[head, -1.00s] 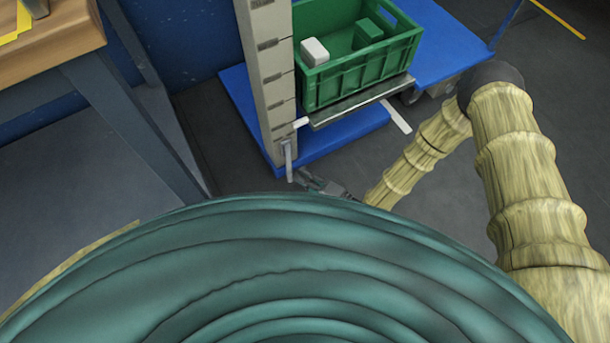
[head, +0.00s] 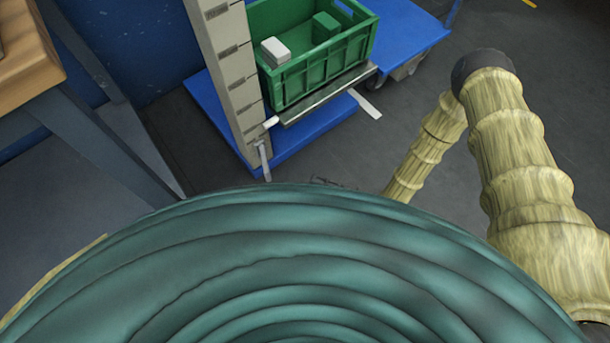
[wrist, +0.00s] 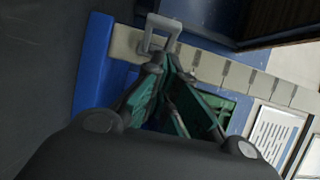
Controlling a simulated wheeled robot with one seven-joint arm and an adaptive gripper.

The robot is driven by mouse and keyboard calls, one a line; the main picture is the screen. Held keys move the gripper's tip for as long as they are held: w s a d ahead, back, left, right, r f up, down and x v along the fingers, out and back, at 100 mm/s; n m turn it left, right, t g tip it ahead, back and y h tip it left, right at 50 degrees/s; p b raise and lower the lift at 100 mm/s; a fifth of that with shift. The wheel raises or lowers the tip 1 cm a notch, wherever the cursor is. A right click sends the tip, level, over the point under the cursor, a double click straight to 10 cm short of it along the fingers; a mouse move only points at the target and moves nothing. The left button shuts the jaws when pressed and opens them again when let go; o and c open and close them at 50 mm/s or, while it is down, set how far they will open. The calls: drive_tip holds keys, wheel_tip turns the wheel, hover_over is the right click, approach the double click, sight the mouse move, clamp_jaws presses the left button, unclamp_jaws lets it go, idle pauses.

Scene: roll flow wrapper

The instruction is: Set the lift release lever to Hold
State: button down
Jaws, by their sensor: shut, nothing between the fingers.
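The lift release lever (head: 263,162) is a pale grey bar hanging low on the lift's light grey column (head: 226,62) in the head view. In the wrist view the lever (wrist: 147,40) shows as a grey loop-shaped handle just beyond the fingertips. My gripper (wrist: 162,66) is shut and empty, its tips close to the loop's lower end. I cannot tell whether they touch it. In the head view my gripper is almost wholly hidden behind my green body. No Hold marking is readable.
A green crate (head: 320,66) with a white block (head: 275,50) and a green block (head: 326,25) stands on the lift's platform (head: 325,96). The lift has a blue base (head: 310,128). A wooden-topped bench (head: 25,60) stands at left.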

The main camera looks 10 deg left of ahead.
drive_tip(key=shift+v, duration=0.8)
drive_tip(key=s+d+f+n+h, duration=0.1)
drive_tip(key=s+d+h, duration=0.1)
drive_tip(key=d+h, duration=0.35)
drive_tip(key=s+d+f+n+h, duration=0.1)
drive_tip(key=d+f+h, duration=0.1)
drive_tip(key=d+h, duration=0.4)
drive_tip(key=s+d+r+g+h+p, duration=0.1)
drive_tip(key=s+d+r+g+h, duration=0.2)
drive_tip(key=s+d, duration=0.4)
drive_tip(key=s+d+r+g+h, duration=0.25)
drive_tip(key=s+d+r, duration=0.25)
drive_tip(key=s+d, duration=0.25)
wheel_tip(320, 180, up, 33)
drive_tip(key=p, duration=3.3)
drive_tip(key=shift+w+d+n+t+p, duration=0.25)
drive_tip(key=shift+w+n+t+p, duration=0.1)
drive_tip(key=shift+n+t, duration=0.1)
